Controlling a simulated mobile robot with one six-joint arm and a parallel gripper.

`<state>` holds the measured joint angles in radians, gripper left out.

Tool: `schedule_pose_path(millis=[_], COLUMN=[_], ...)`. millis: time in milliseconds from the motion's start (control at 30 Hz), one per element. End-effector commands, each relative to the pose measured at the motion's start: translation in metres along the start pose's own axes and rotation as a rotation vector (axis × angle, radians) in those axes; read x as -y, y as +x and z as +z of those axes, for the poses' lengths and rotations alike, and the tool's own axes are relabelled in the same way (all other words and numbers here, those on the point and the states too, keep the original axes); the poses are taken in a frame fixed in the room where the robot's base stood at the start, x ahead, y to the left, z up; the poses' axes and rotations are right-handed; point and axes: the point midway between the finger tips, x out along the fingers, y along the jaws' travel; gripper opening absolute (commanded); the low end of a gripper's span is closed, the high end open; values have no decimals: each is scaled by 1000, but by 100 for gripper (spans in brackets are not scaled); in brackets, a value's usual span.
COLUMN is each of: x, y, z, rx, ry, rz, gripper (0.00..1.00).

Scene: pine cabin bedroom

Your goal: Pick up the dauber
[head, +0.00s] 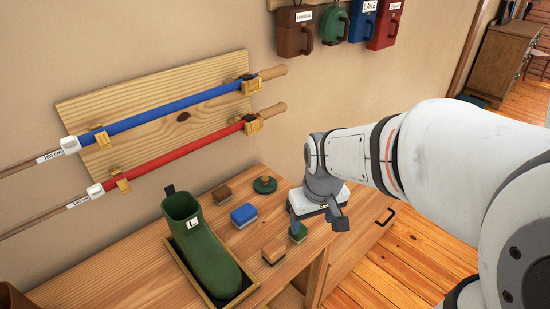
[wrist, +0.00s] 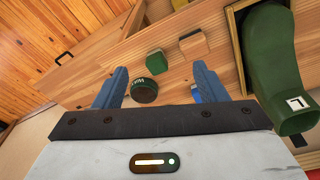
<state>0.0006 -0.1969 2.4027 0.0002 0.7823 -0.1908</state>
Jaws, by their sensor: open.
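A round green dauber with a knob (head: 264,185) stands on the wooden bench (head: 140,262), near the wall. In the wrist view a dark green round piece with a white label, seemingly the same dauber (wrist: 145,91), shows between my finger lines, nearer the left finger. My gripper (head: 317,219) is open and empty, to the right of the dauber in the head view; its blue fingers also show in the wrist view (wrist: 157,70). The fingers appear above the bench; their exact height and any contact cannot be told.
A green block (head: 297,233), a tan block (head: 273,251), a blue brush (head: 244,215) and a brown brush (head: 222,193) lie close by. A green boot (head: 193,235) stands in a wooden tray (head: 250,291). Blue (head: 170,112) and red (head: 175,151) poles hang on the wall.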

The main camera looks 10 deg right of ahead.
Motion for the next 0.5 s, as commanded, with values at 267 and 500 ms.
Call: schedule_pose_path(millis=[267,500], x=[-12,-17], y=[36,82], z=[-57,-84], rx=[77,124], ry=[-184,-326], rz=[-22,-46], gripper=[65,65])
